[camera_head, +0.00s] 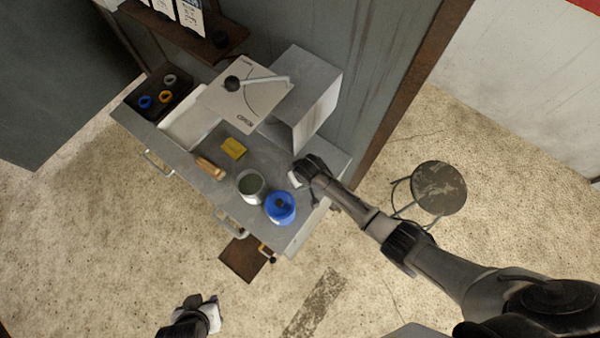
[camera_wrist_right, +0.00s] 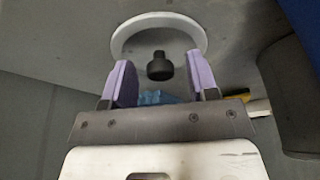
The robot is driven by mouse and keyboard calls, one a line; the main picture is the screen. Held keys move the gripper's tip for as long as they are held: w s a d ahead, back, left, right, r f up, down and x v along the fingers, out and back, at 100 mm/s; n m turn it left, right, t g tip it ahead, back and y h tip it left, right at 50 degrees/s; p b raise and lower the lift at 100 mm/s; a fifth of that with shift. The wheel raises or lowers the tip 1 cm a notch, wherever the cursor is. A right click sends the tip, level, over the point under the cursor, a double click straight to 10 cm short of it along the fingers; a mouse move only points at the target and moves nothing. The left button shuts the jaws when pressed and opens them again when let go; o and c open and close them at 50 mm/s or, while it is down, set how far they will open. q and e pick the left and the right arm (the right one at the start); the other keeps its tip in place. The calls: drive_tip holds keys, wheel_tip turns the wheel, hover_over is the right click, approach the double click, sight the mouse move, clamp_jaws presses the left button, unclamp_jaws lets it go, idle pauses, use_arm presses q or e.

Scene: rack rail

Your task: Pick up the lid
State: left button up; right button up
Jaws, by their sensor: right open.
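The lid (camera_wrist_right: 187,24), a pale-rimmed disc with a black knob (camera_wrist_right: 160,66), lies in front of my right gripper (camera_wrist_right: 160,80) in the right wrist view. The gripper is open, and the knob appears between its two purple fingers; I cannot tell whether they touch it. In the head view a white piece of the lid (camera_head: 294,180) shows beside my right gripper (camera_head: 305,170), which hides the rest. An open pot (camera_head: 250,186) stands to the left of it. My left gripper (camera_head: 203,308) is low in the head view, away from the counter; its opening is unclear.
A blue round object (camera_head: 281,207) stands close to the pot near the counter's edge. A yellow block (camera_head: 233,149) and a wooden piece (camera_head: 210,168) lie further left. A grey box-like appliance (camera_head: 318,92) stands behind. A round stool (camera_head: 438,188) is at the right.

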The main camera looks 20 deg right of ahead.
drive_tip(key=c, duration=1)
